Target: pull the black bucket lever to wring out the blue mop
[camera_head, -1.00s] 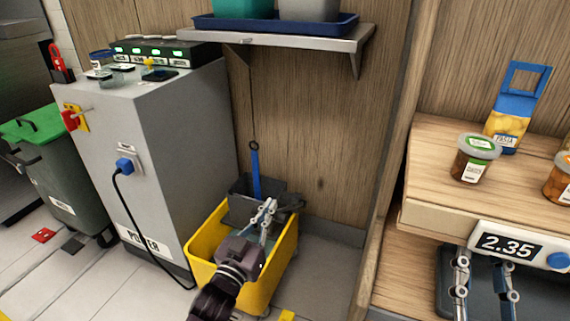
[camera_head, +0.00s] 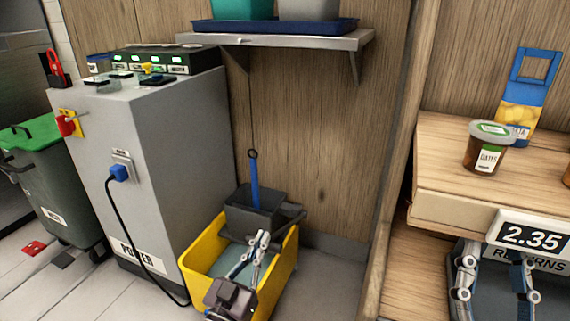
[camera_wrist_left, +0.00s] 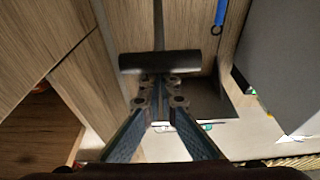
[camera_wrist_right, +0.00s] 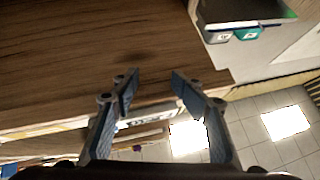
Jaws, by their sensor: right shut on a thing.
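The yellow bucket (camera_head: 205,250) stands on the floor with a black wringer (camera_head: 250,222) at its back. The blue mop handle (camera_head: 255,178) rises upright from the wringer; it also shows in the left wrist view (camera_wrist_left: 220,12). The dark lever (camera_head: 297,216) sticks out at the wringer's right. My left gripper (camera_head: 263,236) is over the bucket, fingertips together. In the left wrist view its tips (camera_wrist_left: 160,84) are just below a black bar (camera_wrist_left: 160,62), probably the lever; contact is unclear.
A grey power cabinet (camera_head: 185,150) stands close left of the bucket. A wall shelf (camera_head: 290,42) hangs above. A wooden counter (camera_head: 450,170) with jars and the price sign (camera_head: 532,236) is at right. Some floor is clear between bucket and counter.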

